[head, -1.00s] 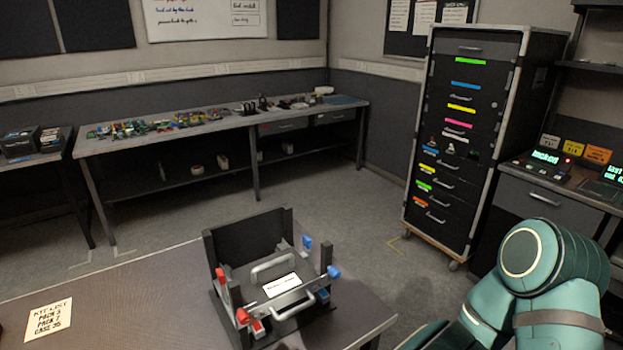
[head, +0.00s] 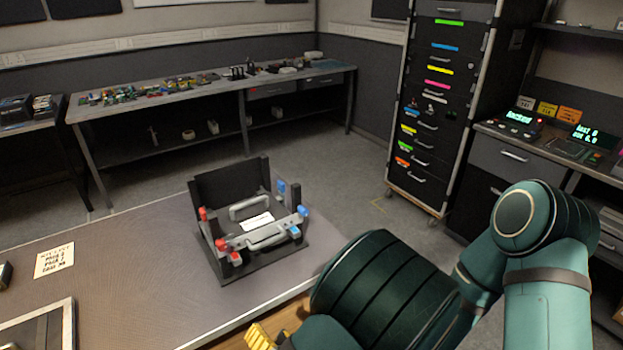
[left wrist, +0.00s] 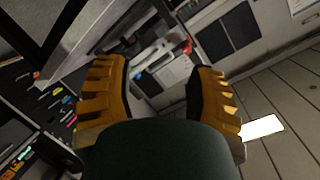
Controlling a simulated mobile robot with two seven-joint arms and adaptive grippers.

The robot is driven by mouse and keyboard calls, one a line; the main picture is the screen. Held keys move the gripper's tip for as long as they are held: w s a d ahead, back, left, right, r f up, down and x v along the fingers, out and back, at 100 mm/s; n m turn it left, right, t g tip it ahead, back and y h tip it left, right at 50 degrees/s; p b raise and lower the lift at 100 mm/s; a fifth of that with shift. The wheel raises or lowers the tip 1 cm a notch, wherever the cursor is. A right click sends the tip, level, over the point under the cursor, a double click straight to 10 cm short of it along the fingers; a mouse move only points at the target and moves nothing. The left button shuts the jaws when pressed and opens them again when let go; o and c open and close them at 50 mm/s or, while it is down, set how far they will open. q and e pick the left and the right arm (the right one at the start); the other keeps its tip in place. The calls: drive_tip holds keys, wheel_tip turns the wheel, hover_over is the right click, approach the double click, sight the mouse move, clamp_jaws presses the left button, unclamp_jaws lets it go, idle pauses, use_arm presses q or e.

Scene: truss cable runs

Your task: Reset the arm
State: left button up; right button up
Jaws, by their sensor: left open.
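My left gripper (head: 262,337) shows only in part at the bottom edge of the head view, as yellow ridged finger pads beside a dark green arm link. It is in front of the black cradle (head: 203,250) on the table and apart from it. In the left wrist view my left gripper (left wrist: 160,70) has its two yellow fingers spread wide, with nothing held between them. A pale label and a red part show beyond the gap. My right gripper is not in view.
The cradle has red and blue clamps and a silver handle. A kit list card (head: 54,261) and a framed tray (head: 66,318) lie on the table (head: 140,270) at left. A drawer cabinet (head: 432,110) stands behind. Floor is clear between table and rear bench (head: 225,88).

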use_arm(q)
drive_tip(key=s+a+f+n+g+h, duration=0.1)
drive_tip(key=s+f+n+g+h, duration=0.3)
drive_tip(key=s+f+g+h, duration=0.3)
drive_tip(key=shift+a+f+n+g+h, duration=0.15)
drive_tip(key=shift+f+n+g+h, duration=0.15)
drive_tip(key=shift+f+g+h, duration=2.55)
drive_tip(key=shift+f+t+y, duration=0.35)
drive_tip(key=shift+f+t, duration=0.15)
drive_tip(key=shift+t, duration=0.25)
